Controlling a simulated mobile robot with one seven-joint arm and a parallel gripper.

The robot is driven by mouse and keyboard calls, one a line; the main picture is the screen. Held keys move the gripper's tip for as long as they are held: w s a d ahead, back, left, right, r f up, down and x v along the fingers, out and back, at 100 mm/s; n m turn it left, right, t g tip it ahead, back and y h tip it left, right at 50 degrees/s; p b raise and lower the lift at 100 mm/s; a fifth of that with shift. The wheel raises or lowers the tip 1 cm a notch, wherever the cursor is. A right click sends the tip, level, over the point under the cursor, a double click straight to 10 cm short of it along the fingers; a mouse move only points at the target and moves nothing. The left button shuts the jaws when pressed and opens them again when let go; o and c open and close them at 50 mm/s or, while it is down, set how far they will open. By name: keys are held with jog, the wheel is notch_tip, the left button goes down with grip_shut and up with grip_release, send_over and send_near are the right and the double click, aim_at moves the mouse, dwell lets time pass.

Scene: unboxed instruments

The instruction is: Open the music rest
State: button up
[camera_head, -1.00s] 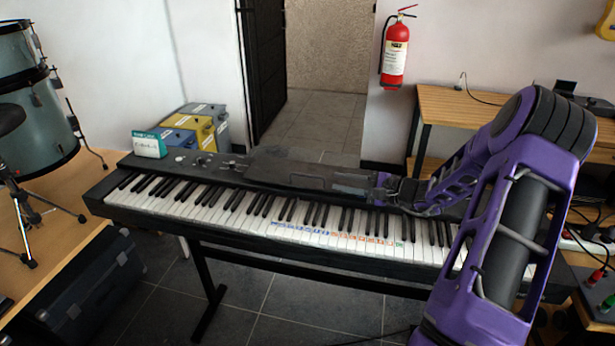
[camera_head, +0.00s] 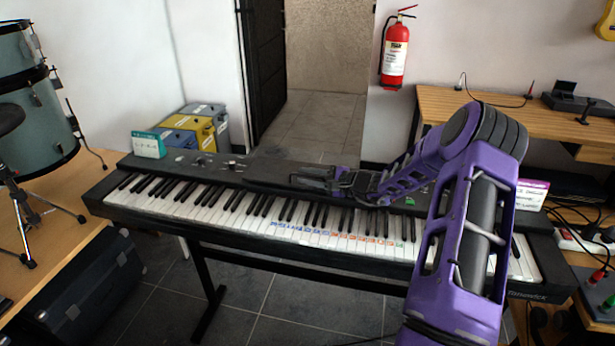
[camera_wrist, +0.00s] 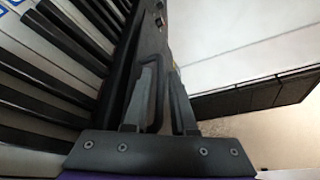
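A black electronic keyboard (camera_head: 350,242) stands on a dark stand across the middle of the head view. Its music rest (camera_head: 262,176) is a dark panel on the back of the top, left of my gripper. It appears to lie low and flat; its exact angle is hard to tell. My gripper (camera_head: 305,178) is low over the rear top, pointing left along the keyboard. In the wrist view, the fingers of my gripper (camera_wrist: 162,75) are apart with a narrow gap, beside the black keyboard top. I see nothing clearly held. My arm hides part of the right-hand keys.
Coloured boxes (camera_head: 200,125) stand behind, a wooden desk (camera_head: 470,105) is at back right, and a drum (camera_head: 38,120) is at left.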

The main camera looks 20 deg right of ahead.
grip_shut()
dwell(1.3)
